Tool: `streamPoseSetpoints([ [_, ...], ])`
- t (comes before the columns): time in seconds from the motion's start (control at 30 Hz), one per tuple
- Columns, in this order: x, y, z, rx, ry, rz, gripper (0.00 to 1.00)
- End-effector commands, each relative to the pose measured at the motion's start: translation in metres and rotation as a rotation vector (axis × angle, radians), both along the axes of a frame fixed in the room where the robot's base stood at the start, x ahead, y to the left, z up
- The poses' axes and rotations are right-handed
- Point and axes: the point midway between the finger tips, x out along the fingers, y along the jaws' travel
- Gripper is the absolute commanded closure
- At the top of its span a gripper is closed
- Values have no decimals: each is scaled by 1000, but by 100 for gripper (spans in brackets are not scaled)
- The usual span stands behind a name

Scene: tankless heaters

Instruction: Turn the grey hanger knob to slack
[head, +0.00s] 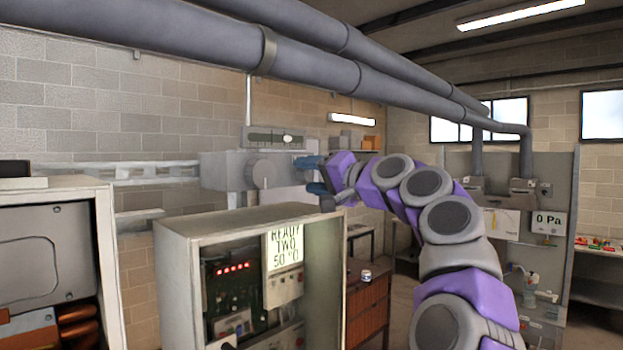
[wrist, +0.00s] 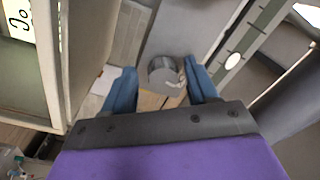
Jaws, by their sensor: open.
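The grey hanger knob (head: 266,173) is a round grey piece on the front of a grey box (head: 213,171) on the back wall. My gripper (head: 313,176) has blue fingers, is open, and is just right of the knob in the head view. In the wrist view a grey rounded knob (wrist: 164,74) shows between and beyond the two open fingers of my gripper (wrist: 160,88). I cannot tell whether either finger touches it. A slotted plate (head: 262,137) with a white oval marker (head: 287,139) is above the box; the marker also shows in the wrist view (wrist: 232,61).
A beige cabinet (head: 192,225) with a "READY TWO 50" display (head: 283,247) stands below the knob. Another open heater cabinet (head: 98,232) is at left. Large grey pipes (head: 310,68) run overhead. A panel reading "0 Pa" (head: 547,222) is at right.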

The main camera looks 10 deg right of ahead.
Motion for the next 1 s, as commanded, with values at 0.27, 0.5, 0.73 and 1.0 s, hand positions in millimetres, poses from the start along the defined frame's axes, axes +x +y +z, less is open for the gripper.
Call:
streamPoseSetpoints([
  [0.27, -12, -9, 0, 3, -2, -1, 42],
  [0.5, -39, -26, 0, 4, -4, 0, 42],
  [0.73, -67, -47, -2, 3, -4, 0, 42],
  [1.0, -106, -75, -4, 3, -3, -2, 42],
])
